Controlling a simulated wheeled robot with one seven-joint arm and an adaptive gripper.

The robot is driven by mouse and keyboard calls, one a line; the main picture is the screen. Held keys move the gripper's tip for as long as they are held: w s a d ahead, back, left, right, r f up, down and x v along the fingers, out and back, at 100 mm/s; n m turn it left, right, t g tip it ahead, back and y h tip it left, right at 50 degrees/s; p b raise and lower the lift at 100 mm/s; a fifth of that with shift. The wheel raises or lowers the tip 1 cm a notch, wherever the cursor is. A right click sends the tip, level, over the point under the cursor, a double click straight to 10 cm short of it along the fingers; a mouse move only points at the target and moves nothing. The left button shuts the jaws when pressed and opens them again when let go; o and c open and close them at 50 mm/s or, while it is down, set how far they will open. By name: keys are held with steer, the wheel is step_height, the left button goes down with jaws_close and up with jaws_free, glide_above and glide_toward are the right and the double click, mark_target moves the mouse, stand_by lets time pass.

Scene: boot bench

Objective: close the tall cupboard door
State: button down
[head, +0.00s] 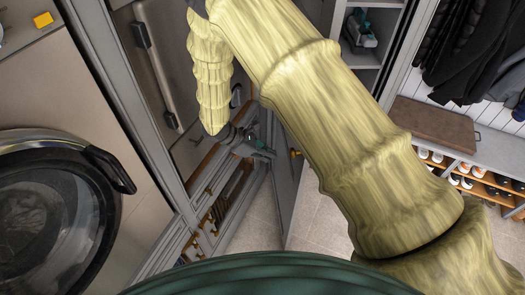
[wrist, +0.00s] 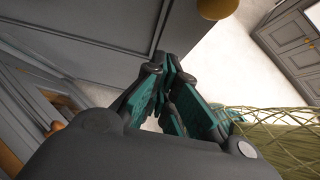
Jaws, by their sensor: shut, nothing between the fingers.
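A narrow grey cupboard door (head: 286,195) stands open in the middle of the head view, seen nearly edge-on, with a brass knob (head: 295,153) on it. My gripper (head: 268,150) is shut and empty, just left of the door, at about the knob's height. In the wrist view the grey door panel (wrist: 95,35) fills the upper left and the round knob (wrist: 217,7) shows at the top edge. The gripper's dark and teal fingers (wrist: 172,62) point at the panel and are very close to it. I cannot tell whether they touch. My arm hides part of the cupboard.
A front-loading washer (head: 60,215) stands at the left. A low drawer unit or rack (head: 225,190) is left of my gripper. At the right are a bench with a brown board (head: 432,125), shoe shelves (head: 470,180) and hanging coats (head: 475,45). Tiled floor (head: 258,225) shows beside the door.

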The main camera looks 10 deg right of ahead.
mark_target(297, 164)
steer(key=d+f, duration=0.1)
steer(key=d, duration=0.1)
steer(key=d+f, duration=0.1)
steer(key=d, duration=0.2)
steer(key=d+f+b, duration=0.1)
steer(key=d, duration=0.1)
steer(key=shift+s+d+f, duration=0.2)
steer(key=shift+d+f, duration=0.05)
steer(key=shift+d, duration=0.05)
steer(key=shift+d, duration=0.15)
